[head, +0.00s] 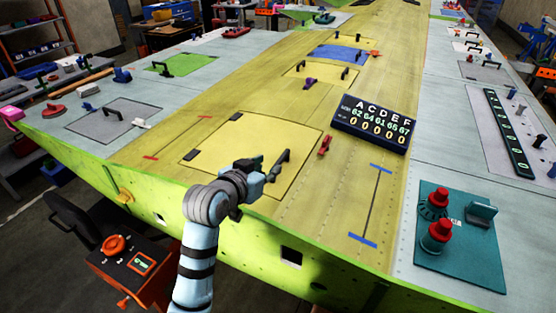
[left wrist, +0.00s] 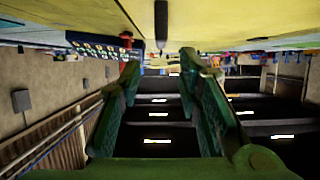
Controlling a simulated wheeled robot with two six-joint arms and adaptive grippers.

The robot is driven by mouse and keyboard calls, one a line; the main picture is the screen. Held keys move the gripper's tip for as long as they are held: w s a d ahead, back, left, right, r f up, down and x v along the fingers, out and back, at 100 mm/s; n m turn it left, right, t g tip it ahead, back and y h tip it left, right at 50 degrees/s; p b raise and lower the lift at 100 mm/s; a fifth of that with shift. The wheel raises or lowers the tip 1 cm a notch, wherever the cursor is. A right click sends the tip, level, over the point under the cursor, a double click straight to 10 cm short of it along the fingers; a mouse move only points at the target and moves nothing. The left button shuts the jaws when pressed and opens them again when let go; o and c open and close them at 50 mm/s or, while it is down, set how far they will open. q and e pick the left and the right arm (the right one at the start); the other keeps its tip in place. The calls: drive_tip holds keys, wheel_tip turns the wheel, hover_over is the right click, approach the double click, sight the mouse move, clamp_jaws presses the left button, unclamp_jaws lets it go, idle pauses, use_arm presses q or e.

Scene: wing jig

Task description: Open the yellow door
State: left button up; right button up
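The yellow door (head: 235,145) is a square panel lying flush in the yellow wing skin, with dark hinges on its left edge. Its black bar handle (head: 279,165) stands up near the right edge. My left gripper (head: 262,172) is over the door's near right part, just left of the handle; contact cannot be told. In the left wrist view its two green fingers (left wrist: 160,75) are spread with nothing between their tips. A dark upright bar (left wrist: 161,25), likely the handle, shows above and between them against yellow. My right gripper is not in view.
A small red latch-like part (head: 325,145) and a black counter board (head: 371,125) lie right of the door. A teal plate with red knobs (head: 440,230) is at the right. A blue door (head: 338,53) lies farther back. The wing's green front edge runs below my arm.

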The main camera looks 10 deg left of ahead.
sight(279, 160)
use_arm(q)
drive_tip(key=x, duration=0.8)
drive_tip(key=shift+s+a+f, duration=0.1)
drive_tip(key=shift+a, duration=0.05)
drive_tip(key=shift+w+f, duration=0.1)
drive_tip(key=shift+w, duration=0.15)
drive_tip(key=shift+s, duration=0.35)
drive_tip(key=shift+c, duration=0.4)
clamp_jaws()
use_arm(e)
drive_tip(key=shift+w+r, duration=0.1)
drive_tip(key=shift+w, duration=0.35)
